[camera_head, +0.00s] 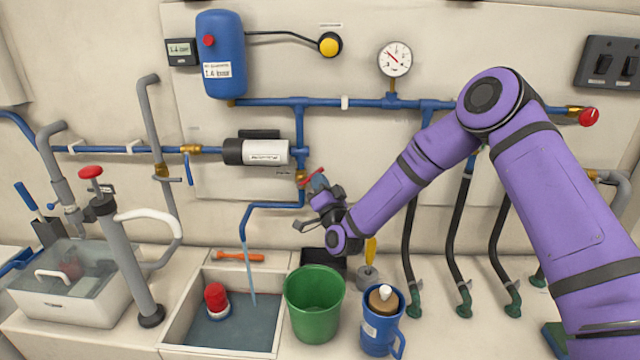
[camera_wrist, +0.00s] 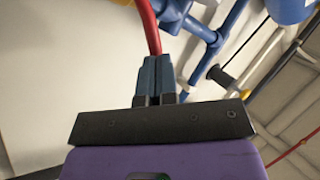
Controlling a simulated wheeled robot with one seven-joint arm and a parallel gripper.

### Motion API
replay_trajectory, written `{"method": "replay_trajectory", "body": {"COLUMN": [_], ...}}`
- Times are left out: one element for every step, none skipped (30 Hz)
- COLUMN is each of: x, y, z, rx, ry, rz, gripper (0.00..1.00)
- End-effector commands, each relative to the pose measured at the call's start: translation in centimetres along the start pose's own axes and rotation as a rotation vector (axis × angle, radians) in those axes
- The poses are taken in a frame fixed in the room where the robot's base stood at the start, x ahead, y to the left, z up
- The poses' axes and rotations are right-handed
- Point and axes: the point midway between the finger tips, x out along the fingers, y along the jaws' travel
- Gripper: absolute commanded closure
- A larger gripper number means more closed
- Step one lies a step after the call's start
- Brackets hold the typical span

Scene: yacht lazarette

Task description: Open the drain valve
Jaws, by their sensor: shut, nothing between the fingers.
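The drain valve is most likely the small brass valve (camera_head: 300,176) on the blue pipe below the pump, with a red lever (camera_head: 316,179) tilted to the right. The label beside it is too small to read. My gripper (camera_head: 320,188) is at this lever, coming from the lower right. In the wrist view my gripper (camera_wrist: 155,62) has its two fingers shut together with nothing between them. The red lever (camera_wrist: 149,28) runs up from just beyond the fingertips; whether they touch cannot be told. My gripper partly hides the lever in the head view.
A thin pale-blue stream (camera_head: 249,268) falls from the blue outlet pipe into the sink (camera_head: 180,325), which holds water and a red-topped float. A green bucket (camera_head: 314,310) and blue jug (camera_head: 380,335) stand below my arm. Black hoses (camera_head: 455,235) hang at the right.

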Motion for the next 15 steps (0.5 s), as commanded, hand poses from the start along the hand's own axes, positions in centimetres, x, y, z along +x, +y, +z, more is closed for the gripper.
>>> {"method": "replay_trajectory", "body": {"x": [0.03, 0.04, 0.06, 0.07, 0.09, 0.12, 0.15, 0.17, 0.22, 0.25, 0.28, 0.33, 0.37, 0.44, 0.54], "y": [-0.09, -0.09, -0.12, -0.15, -0.17, -0.21, -0.25, -0.29, -0.35, -0.39, -0.43, -0.50, -0.57, -0.69, -0.88], "z": [-0.01, -0.01, -0.02, -0.03, -0.05, -0.06, -0.08, -0.10, -0.12, -0.14, -0.16, -0.18, -0.19, -0.20, -0.25], "rx": [-0.006, -0.009, -0.013, -0.016, -0.019, -0.024, -0.029, -0.034, -0.043, -0.050, -0.058, -0.070, -0.081, -0.094, -0.113], "ry": [-0.005, -0.007, -0.009, -0.011, -0.013, -0.016, -0.018, -0.022, -0.028, -0.032, -0.038, -0.046, -0.053, -0.062, -0.074], "rz": [-0.001, 0.000, 0.000, -0.001, -0.001, -0.001, -0.001, -0.001, -0.001, -0.001, -0.001, -0.001, -0.001, -0.001, -0.002], "gripper": [1.00, 1.00, 1.00, 1.00, 1.00, 1.00, 1.00, 1.00, 1.00, 1.00, 1.00, 1.00, 1.00, 1.00, 1.00]}}
